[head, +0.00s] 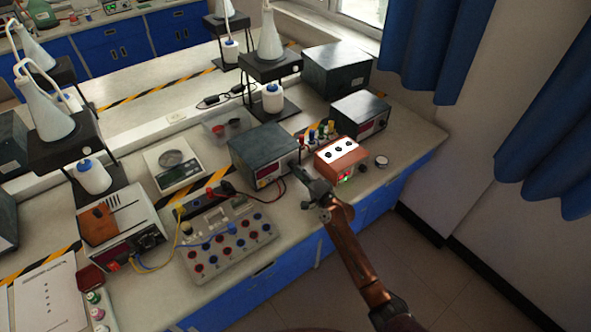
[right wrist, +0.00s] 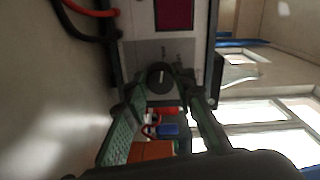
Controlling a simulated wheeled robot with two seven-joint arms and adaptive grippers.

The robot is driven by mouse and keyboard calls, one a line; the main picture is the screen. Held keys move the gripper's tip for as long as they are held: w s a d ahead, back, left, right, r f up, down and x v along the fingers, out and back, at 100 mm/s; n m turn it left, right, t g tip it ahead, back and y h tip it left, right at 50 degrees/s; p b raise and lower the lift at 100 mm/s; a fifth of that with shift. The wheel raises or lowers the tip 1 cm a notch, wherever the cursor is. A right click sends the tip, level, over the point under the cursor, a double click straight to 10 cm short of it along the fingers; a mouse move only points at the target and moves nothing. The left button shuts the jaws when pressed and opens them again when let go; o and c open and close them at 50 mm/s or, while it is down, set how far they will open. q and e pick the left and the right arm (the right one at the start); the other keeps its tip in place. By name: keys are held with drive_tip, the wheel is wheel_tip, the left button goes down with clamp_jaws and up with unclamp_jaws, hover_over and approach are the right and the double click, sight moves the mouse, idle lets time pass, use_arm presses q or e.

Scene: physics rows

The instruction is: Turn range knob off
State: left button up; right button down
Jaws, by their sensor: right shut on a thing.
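The range knob (right wrist: 160,77) is a round dark knob with a pale pointer line, on the front panel of a dark grey instrument box (head: 263,150). The box's panel with its dark red display (right wrist: 174,13) also shows in the right wrist view. In the head view my right gripper (head: 304,178) is at the right end of this panel and hides the knob. In the right wrist view my right gripper (right wrist: 163,88) has its fingertips on either side of the knob, shut on it. My left gripper is not in view.
An orange-brown box (head: 341,160) with a white top stands just right of my right gripper. Red and black cables (head: 275,188) hang from the instrument's front. A terminal box (head: 228,241) and a balance (head: 174,167) stand to the left. Open floor lies beyond the bench's front edge.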

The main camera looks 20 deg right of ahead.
drive_tip(key=shift+f, duration=0.15)
drive_tip(key=c, duration=1.6)
unclamp_jaws()
drive_tip(key=shift+s, duration=0.15)
drive_tip(key=v, duration=1.1)
drive_tip(key=shift+s+d, duration=0.15)
drive_tip(key=shift+s, duration=0.25)
